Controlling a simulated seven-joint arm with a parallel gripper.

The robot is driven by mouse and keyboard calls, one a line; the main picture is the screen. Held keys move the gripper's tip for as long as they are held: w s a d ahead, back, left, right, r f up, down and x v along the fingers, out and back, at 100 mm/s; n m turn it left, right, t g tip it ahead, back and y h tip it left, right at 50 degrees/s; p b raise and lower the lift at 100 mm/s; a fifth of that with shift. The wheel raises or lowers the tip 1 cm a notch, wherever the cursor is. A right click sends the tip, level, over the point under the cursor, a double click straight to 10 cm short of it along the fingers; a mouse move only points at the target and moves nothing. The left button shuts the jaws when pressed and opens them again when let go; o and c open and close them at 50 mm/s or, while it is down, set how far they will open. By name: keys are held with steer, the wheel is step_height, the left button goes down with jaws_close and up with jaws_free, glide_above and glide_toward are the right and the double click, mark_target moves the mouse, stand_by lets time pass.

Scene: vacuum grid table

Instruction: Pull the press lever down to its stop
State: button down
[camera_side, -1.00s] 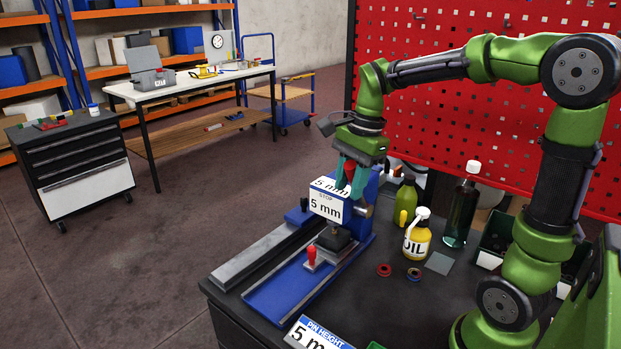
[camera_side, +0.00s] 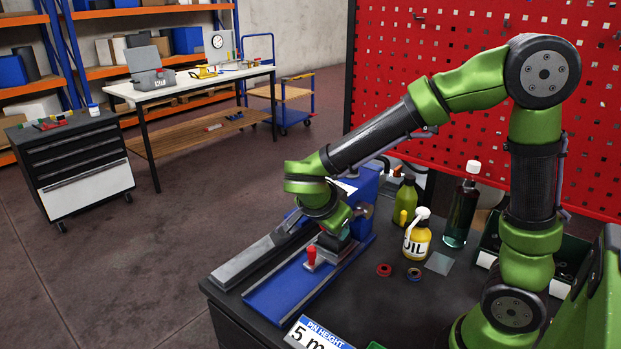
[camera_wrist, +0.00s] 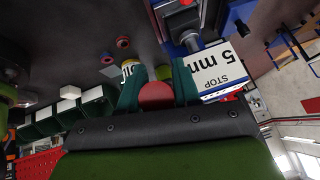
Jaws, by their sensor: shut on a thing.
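The blue press (camera_side: 366,188) stands on the dark bench, its upper part partly covered by my arm. My gripper (camera_side: 343,236) is low in front of the press, just above its blue base (camera_side: 285,292). In the wrist view my gripper (camera_wrist: 157,84) has its teal fingers on either side of the lever's red ball knob (camera_wrist: 156,95) and is shut on it. The lever's shaft is hidden in both views. The white "STOP 5 mm" sign (camera_wrist: 219,70) shows beside the fingers in the wrist view; in the side view it is almost wholly hidden.
A small red-handled part (camera_side: 311,256) stands on the press base near my gripper. To the right are an oil bottle (camera_side: 417,238), a green bottle (camera_side: 405,200), a dark bottle (camera_side: 462,210) and two rings (camera_side: 384,270). A "PIN HEIGHT" sign (camera_side: 318,333) is at the front.

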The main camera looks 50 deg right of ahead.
steer(key=shift+a+f, duration=0.1)
steer(key=shift+f, duration=0.3)
steer(key=c, duration=0.9)
jaws_free()
steer(key=shift+r, duration=0.15)
steer(key=v, duration=1.6)
steer(key=shift+s+a+r, duration=0.1)
steer(key=shift+a, duration=0.4)
